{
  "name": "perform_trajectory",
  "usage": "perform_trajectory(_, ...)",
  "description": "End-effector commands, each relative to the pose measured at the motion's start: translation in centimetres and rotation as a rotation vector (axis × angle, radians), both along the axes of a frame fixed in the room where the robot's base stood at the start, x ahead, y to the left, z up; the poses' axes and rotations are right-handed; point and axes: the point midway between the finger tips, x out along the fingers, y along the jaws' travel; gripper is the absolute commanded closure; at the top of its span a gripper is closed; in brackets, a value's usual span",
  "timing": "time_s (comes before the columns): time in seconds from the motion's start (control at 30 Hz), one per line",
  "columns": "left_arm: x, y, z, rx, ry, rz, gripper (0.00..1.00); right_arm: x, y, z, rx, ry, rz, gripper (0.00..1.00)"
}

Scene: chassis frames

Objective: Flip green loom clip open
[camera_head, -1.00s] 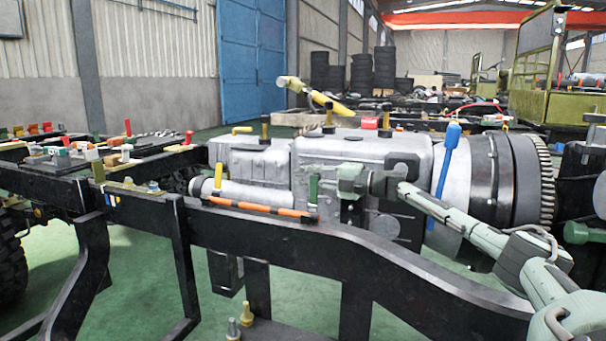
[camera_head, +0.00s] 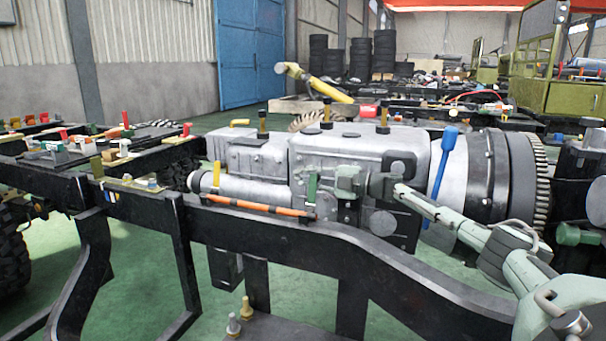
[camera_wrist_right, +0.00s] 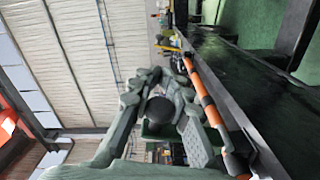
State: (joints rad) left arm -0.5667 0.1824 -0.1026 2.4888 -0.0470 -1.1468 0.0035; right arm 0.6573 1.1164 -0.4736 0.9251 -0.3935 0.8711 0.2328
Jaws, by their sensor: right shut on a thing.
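The green loom clip (camera_head: 312,186) stands upright at the right end of the orange loom (camera_head: 252,207), above the black chassis rail. My right gripper (camera_head: 325,182) reaches in from the right at the clip's height. Its jaws are shut on the green clip, though the exact contact is small in the head view. In the right wrist view, the fingers of my right gripper (camera_wrist_right: 163,105) lie beside the orange loom (camera_wrist_right: 205,100). The clip cannot be told clearly from the fingers there. My left gripper is not in view.
The grey gearbox (camera_head: 340,150) stands close behind the clip. The black chassis rail (camera_head: 270,240) runs below and in front. A blue-handled lever (camera_head: 440,175) rises behind my right arm. A yellow clip (camera_head: 217,175) stands at the loom's left end.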

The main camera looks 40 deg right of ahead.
Motion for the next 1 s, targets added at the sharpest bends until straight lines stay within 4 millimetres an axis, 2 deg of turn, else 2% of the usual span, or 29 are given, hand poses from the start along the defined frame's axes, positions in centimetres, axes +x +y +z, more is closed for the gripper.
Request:
perform_trajectory(0.2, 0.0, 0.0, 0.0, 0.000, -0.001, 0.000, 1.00, 0.0, -0.1, 0.0, 0.001, 0.001, -0.004, 1.00)
perform_trajectory(0.23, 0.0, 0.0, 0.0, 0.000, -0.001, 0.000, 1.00, 0.0, -0.1, 0.0, 0.001, 0.001, -0.004, 0.83)
perform_trajectory(0.4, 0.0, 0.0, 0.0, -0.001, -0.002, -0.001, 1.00, 0.0, -0.1, 0.0, 0.000, 0.000, -0.003, 0.64)
perform_trajectory(0.67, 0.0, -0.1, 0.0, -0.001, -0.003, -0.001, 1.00, 0.0, -0.1, 0.1, 0.000, 0.000, -0.002, 0.64)
perform_trajectory(0.77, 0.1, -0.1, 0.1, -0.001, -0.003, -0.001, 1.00, 0.0, -0.1, 0.7, -0.002, -0.002, -0.001, 0.64)
perform_trajectory(0.87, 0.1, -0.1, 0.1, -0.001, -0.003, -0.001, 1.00, 0.0, -0.1, 2.0, -0.004, -0.003, -0.001, 0.64)
perform_trajectory(1.0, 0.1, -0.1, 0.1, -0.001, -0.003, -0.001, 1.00, 0.0, -0.3, 5.1, -0.002, -0.009, -0.005, 0.64)
